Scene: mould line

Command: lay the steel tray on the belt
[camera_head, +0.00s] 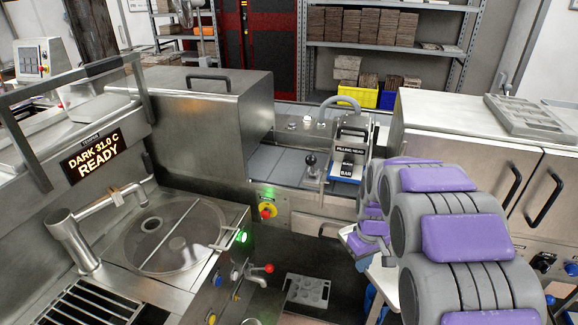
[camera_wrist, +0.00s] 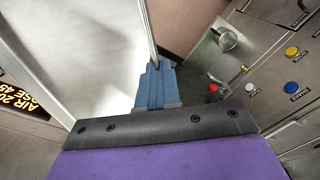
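A grey metal tray (camera_head: 540,115) with shallow recesses lies on the right-hand cabinet top. A second flat grey tray (camera_head: 308,290) with rounded hollows is low down at bottom centre; I cannot tell which is the steel tray. The blue-grey belt (camera_head: 282,166) runs between the steel hood and the filling head (camera_head: 349,155); its visible part is bare. My gripper (camera_head: 366,236) is in front of the filling head, mostly hidden by my purple and grey arm. In the wrist view, a narrow blue part (camera_wrist: 155,88) shows beyond a black edge. The fingers' opening and any hold are unclear.
The steel hood (camera_head: 200,105) covers the belt's left part. A round covered pot (camera_head: 175,235) with a spout stands at left. The right-hand cabinet (camera_head: 480,150) is close behind my arm. In the wrist view, a pale panel (camera_wrist: 75,50) fills the left and coloured buttons (camera_wrist: 291,86) show right.

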